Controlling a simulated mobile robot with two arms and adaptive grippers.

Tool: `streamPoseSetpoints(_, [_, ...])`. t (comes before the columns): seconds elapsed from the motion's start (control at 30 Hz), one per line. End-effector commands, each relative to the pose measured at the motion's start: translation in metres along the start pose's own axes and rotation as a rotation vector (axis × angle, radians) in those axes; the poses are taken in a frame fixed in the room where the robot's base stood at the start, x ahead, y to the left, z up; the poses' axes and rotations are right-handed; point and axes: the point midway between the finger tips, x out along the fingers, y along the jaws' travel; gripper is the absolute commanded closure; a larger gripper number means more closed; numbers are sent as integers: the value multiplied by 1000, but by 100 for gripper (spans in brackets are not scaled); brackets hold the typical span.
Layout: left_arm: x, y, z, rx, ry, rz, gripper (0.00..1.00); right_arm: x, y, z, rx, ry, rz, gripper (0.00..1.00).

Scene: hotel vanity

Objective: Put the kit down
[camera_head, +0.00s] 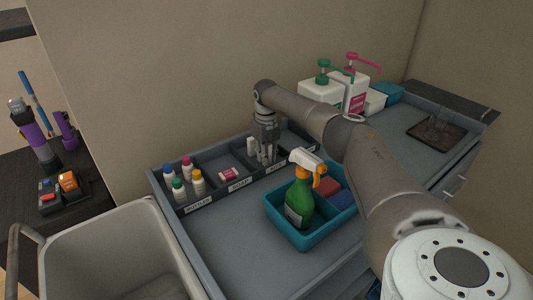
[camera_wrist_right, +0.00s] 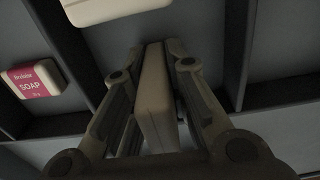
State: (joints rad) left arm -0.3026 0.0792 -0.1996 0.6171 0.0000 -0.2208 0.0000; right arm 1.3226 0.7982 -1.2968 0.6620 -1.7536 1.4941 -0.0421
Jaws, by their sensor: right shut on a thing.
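My right gripper (camera_head: 267,158) reaches down over the labelled organizer tray on the cart. It is at the compartment to the right of the soap one. In the right wrist view, the gripper (camera_wrist_right: 160,95) is shut on a slim pale box, the kit (camera_wrist_right: 154,100), which stands on edge between the fingers. The compartment floor shows below it; I cannot tell whether the kit touches it. Another white item (camera_wrist_right: 112,8) lies at the top of the wrist view. A pink and white soap box (camera_head: 228,174) lies in the soap compartment. My left gripper is out of view.
Small bottles (camera_head: 188,180) fill the left compartment. A teal caddy (camera_head: 288,233) with a green spray bottle (camera_head: 299,199) stands in front of the organizer. Pump bottles (camera_head: 353,95) stand at the back right. A grey bin (camera_head: 105,250) is at the lower left.

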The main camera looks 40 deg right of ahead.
Motion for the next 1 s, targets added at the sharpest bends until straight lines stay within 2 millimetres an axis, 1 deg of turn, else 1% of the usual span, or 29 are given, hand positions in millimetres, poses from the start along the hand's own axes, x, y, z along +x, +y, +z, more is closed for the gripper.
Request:
streamPoseSetpoints(0.27, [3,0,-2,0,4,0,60,3,0,0,1,0,0,95])
streamPoseSetpoints(0.3, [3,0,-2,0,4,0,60,4,0,0,1,0,0,83])
streamPoseSetpoints(0.47, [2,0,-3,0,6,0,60,3,0,0,1,0,0,63])
streamPoseSetpoints(0.77, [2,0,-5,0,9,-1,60,2,0,0,1,-1,0,63])
streamPoseSetpoints(0.83, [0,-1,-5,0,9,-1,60,-2,0,0,1,-1,0,63])
streamPoseSetpoints(0.87, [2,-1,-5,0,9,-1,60,-3,0,0,1,-3,0,63])
streamPoseSetpoints(0.97, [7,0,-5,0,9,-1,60,-16,-1,1,1,-5,0,63])
streamPoseSetpoints(1.0, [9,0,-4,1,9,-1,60,-23,-1,1,2,-6,0,63])
